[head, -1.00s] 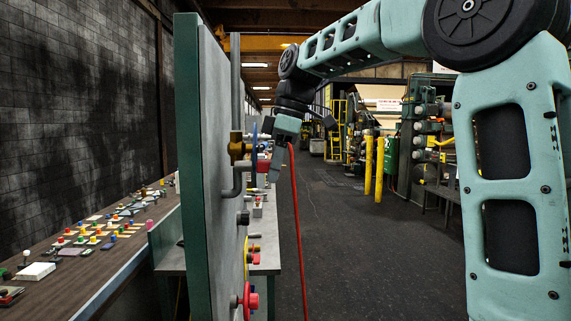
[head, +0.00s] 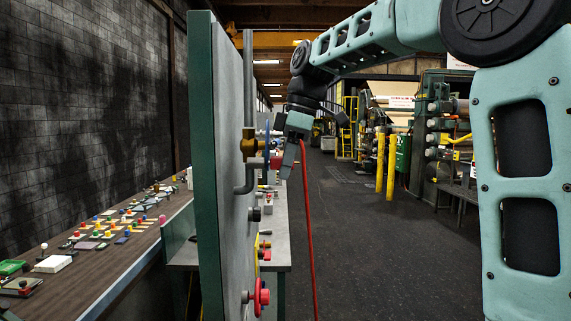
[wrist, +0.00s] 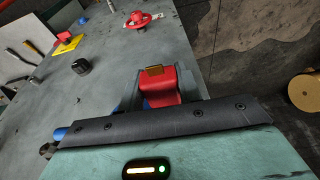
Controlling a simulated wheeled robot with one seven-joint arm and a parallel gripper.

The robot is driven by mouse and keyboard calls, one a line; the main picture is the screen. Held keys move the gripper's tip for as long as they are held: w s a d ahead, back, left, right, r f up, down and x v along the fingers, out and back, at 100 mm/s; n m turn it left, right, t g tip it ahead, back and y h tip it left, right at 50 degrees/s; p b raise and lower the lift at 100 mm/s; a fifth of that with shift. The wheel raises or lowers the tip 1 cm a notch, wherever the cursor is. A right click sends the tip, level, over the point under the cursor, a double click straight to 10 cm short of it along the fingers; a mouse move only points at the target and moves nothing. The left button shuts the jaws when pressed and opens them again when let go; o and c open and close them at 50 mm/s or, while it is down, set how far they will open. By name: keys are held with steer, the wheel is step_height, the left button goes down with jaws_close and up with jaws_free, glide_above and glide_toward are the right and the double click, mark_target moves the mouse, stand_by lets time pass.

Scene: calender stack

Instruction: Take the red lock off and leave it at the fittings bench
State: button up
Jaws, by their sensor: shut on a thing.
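The red lock (wrist: 160,88) is between my gripper's fingers in the wrist view, with a brass-coloured strip on its top. In the head view the red lock (head: 275,163) shows as a small patch between my gripper (head: 287,163) and the brass valve (head: 249,143) on the upright grey panel (head: 232,160). My gripper is shut on the lock, close to the panel face. Whether the lock's shackle is still on the panel is hidden. I cannot tell which bench is the fittings bench.
A brown bench (head: 120,255) with many coloured small parts runs along the left wall. A grey table (head: 281,235) stands behind the panel. A red handwheel (head: 262,297) and a black knob (head: 255,214) stick out from the panel. A red cable (head: 308,240) hangs down. Open floor lies right.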

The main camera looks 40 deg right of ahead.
steer(key=shift+s+d+b, duration=0.2)
steer(key=shift+s+d, duration=0.4)
steer(key=shift+d, duration=0.3)
steer(key=shift+s+d+b, duration=0.15)
steer(key=shift+s+d, duration=0.45)
steer(key=shift+d, duration=0.3)
